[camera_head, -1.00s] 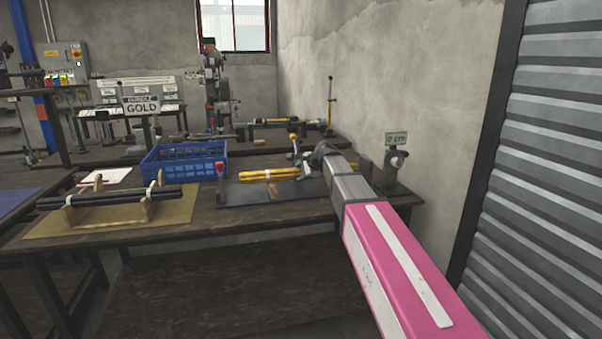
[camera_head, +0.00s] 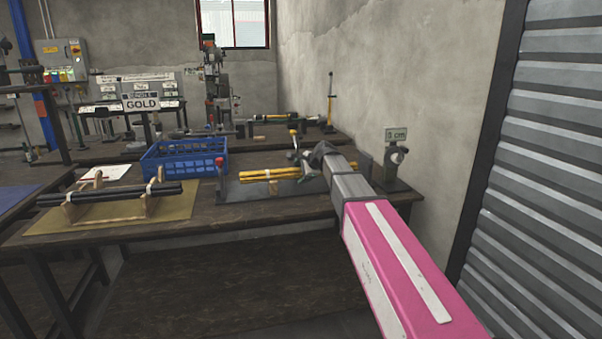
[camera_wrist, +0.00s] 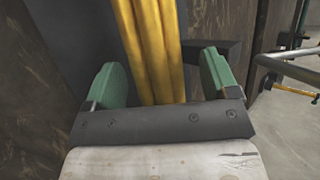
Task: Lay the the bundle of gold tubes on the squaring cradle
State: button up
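The bundle of gold tubes (camera_head: 268,174) lies level over a dark grey plate (camera_head: 245,195) on the bench, with a pale band around its middle. A red-topped post (camera_head: 220,170) stands at the plate's left end. I cannot tell whether this plate fixture is the squaring cradle. My gripper (camera_head: 302,158) is by the right end of the bundle. In the wrist view the green fingers of my gripper (camera_wrist: 160,82) are open, one on each side of the gold tubes (camera_wrist: 150,50), with gaps on both sides. The tubes' near ends are hidden behind the gripper.
Black tubes (camera_head: 110,192) rest on a wooden cradle (camera_head: 133,208) on a tan mat (camera_head: 55,226) at left. A blue crate (camera_head: 185,160) stands behind. A gauge stand (camera_head: 395,172) is at right. The bench (camera_head: 230,217) is clear along its front edge.

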jog(key=v, duration=1)
jog(key=shift+s+d+r, duration=0.2)
jog(key=shift+s+d, duration=0.05)
